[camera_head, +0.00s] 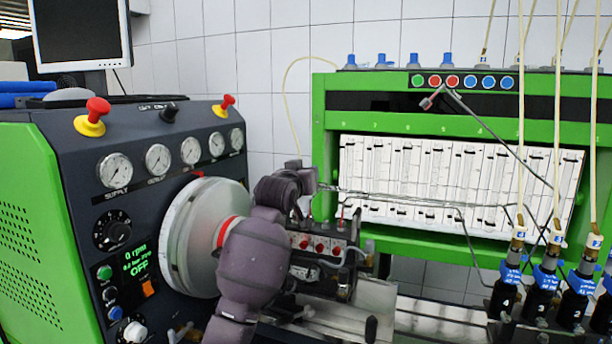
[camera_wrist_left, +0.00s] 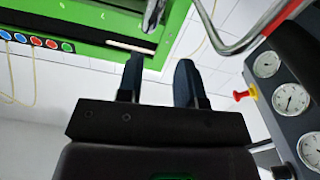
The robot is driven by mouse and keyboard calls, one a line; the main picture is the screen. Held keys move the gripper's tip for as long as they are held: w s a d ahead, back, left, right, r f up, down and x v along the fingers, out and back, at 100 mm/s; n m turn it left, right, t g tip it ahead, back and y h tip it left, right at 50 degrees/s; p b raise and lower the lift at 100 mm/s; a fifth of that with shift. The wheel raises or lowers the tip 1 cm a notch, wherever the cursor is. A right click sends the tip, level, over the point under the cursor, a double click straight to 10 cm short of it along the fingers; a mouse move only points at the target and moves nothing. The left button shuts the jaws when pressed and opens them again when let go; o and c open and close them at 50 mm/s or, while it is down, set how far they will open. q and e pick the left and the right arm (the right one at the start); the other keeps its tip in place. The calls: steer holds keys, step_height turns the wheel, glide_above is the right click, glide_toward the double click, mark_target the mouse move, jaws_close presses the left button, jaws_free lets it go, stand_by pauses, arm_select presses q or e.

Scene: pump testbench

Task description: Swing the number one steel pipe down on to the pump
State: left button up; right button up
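Several thin bent steel pipes (camera_head: 425,197) reach across the front of the green bench, and another slants down from a joint near the coloured buttons. I cannot read which is number one. My left gripper (camera_head: 312,180) is small and blurred above the pump. In the left wrist view its two dark fingers (camera_wrist_left: 158,72) stand apart with nothing between them. A curved steel pipe (camera_wrist_left: 228,50) passes beyond the fingertips, to their right. My right gripper is not in view.
A dark panel with gauges (camera_head: 158,158) and a large pale disc (camera_head: 195,235) stand left of the pump. The green bench frame (camera_head: 320,130) stands behind.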

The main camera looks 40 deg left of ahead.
arm_select(q)
steer(key=shift+s, duration=0.1)
steer(key=v, duration=1)
steer(key=shift+s+b, duration=0.3)
steer(key=shift+b, duration=0.15)
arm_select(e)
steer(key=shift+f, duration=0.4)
arm_select(q)
steer(key=shift+d, duration=0.1)
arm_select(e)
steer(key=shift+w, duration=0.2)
arm_select(q)
steer(key=shift+s, duration=0.1)
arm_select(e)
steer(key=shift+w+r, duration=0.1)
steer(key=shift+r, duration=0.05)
